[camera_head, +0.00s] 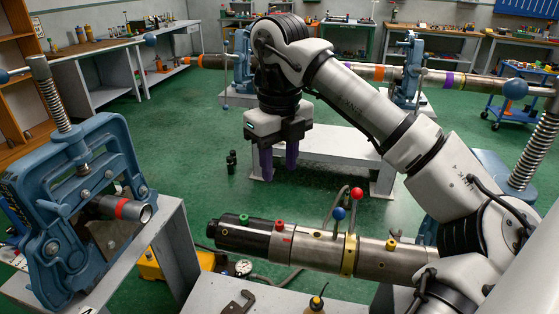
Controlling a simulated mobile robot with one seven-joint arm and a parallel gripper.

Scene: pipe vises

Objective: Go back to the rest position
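My gripper (279,163) hangs at the end of my arm in the upper middle of the view, pointing down. Its two purple fingers are apart, with a gap between them and nothing visible in it. It appears over the white bench (340,148) and the green floor behind the metal tool. My arm reaches in from the right and bends down at the wrist. A metal cylindrical tool (312,246) with red, blue, green and yellow knobs lies across the lower middle, below my gripper in the picture. Its right end is hidden behind my arm.
A blue pipe vise (75,215) marked by a pipe (120,208) with a red band stands at left. Two more vises stand behind, with a long banded pipe (440,78) near them. A yellow case (150,264) is on the floor. Green floor (180,125) is clear at centre left.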

